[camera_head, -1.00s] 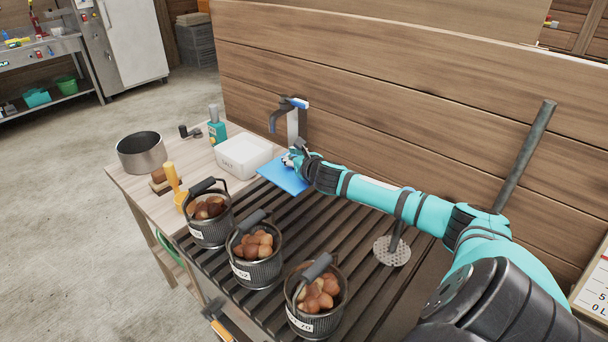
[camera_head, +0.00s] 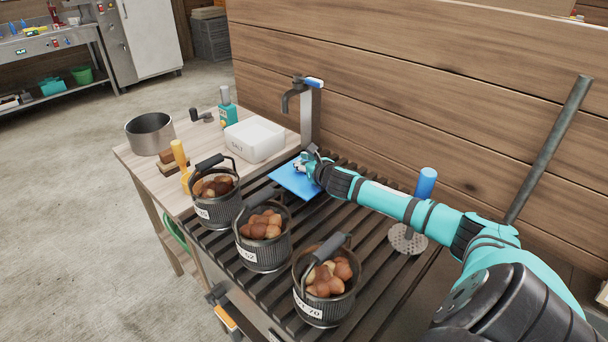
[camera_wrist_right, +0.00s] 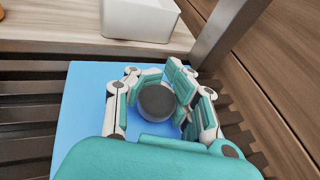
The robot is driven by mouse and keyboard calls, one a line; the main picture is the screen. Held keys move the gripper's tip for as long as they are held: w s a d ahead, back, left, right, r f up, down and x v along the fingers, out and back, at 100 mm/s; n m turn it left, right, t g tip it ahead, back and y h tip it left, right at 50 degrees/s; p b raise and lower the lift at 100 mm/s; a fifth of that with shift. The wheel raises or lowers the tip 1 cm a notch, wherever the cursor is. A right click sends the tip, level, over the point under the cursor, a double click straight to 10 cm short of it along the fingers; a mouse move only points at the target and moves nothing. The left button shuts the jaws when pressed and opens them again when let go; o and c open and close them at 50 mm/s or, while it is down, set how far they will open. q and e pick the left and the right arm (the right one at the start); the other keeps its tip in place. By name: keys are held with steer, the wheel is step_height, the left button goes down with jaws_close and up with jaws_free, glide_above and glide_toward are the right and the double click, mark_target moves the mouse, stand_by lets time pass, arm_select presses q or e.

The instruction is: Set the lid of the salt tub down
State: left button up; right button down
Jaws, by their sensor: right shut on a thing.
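The lid of the salt tub (camera_head: 291,182) is a flat blue square with a round dark knob (camera_wrist_right: 157,102). My right gripper (camera_head: 306,166) is shut on this knob, its fingers around it in the right wrist view (camera_wrist_right: 160,98). The lid is level, over the dark slats just right of the wooden table; whether it touches the slats I cannot tell. The white salt tub (camera_head: 255,142) stands uncovered on the wooden table, behind and left of the lid. It also shows at the top of the right wrist view (camera_wrist_right: 142,22). My left gripper is out of view.
Several things stand near: black buckets of chestnuts (camera_head: 264,252) along the slats' front, a tap post (camera_head: 306,115) behind the lid, a blue-handled perforated tool (camera_head: 408,240) to the right. The slats (camera_head: 345,212) in front of my arm are bare. A plank wall (camera_head: 420,110) closes the back.

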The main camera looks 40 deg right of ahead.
step_height(320, 180, down, 2)
steer(key=shift+f+b, duration=0.1)
steer(key=shift+b, duration=0.45)
steer(key=shift+r, duration=0.2)
steer(key=shift+f, duration=0.15)
steer(key=c, duration=1.2)
jaws_free()
steer(key=v, duration=1)
steer(key=shift+d+p, duration=0.15)
steer(key=shift+p, duration=0.25)
steer(key=shift+v, duration=1.1)
